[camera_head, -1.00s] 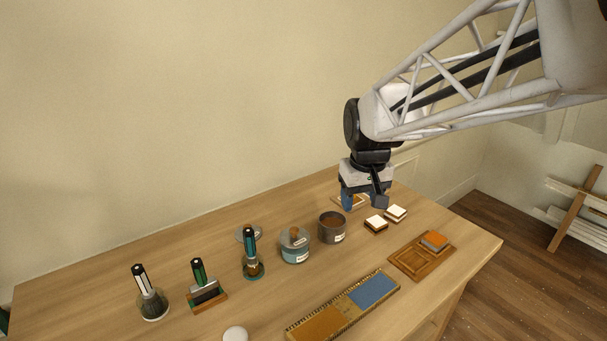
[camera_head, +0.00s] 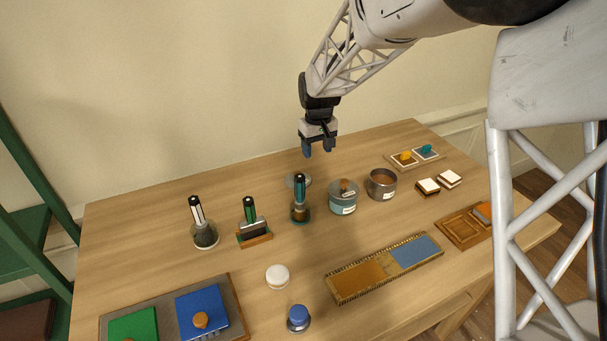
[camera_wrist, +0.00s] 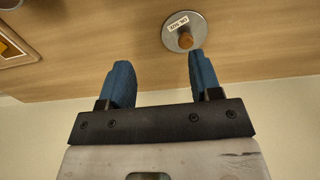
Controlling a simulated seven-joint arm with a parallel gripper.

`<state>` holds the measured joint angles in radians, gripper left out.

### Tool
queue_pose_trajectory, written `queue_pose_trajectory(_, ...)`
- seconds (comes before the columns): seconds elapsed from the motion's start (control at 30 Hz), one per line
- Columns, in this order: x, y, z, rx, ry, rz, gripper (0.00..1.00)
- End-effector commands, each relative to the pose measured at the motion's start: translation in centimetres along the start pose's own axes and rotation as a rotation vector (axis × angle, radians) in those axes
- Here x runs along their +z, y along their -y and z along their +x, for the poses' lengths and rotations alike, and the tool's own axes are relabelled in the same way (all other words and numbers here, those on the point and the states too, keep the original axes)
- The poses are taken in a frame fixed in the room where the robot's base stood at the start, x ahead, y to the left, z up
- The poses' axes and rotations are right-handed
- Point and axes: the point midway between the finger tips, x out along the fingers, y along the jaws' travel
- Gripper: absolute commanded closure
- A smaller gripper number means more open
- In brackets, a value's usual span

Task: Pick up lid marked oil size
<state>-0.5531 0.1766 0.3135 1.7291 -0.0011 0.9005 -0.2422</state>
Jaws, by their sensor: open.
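A flat round grey lid (camera_wrist: 174,39) with a wooden knob (camera_wrist: 186,41) and a small white label lies on the table in the wrist view. The label appears to read oil size, upside down. In the head view the lid (camera_head: 291,182) lies at the back of the table, partly hidden behind a teal-handled brush. My gripper (camera_head: 318,150) is above the back of the table, over and slightly right of the lid. In the wrist view my gripper (camera_wrist: 160,70) is open with nothing between its blue fingers; the lid is beyond the right fingertip.
The teal-handled brush (camera_head: 300,205) stands close in front of the lid. A labelled glass jar (camera_head: 343,202) with a knobbed lid and an open metal tin (camera_head: 381,187) stand to the right. Other brushes (camera_head: 204,232) stand left. The back left table is clear.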

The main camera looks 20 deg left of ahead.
Motion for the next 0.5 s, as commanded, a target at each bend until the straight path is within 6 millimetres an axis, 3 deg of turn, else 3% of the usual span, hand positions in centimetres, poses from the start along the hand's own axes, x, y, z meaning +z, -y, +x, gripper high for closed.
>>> queue_pose_trajectory(0.2, -4.1, 2.8, 3.4, -0.005, 0.016, -0.065, 0.42)
queue_pose_trajectory(0.5, -5.5, 4.0, 4.6, -0.007, 0.021, -0.089, 0.42)
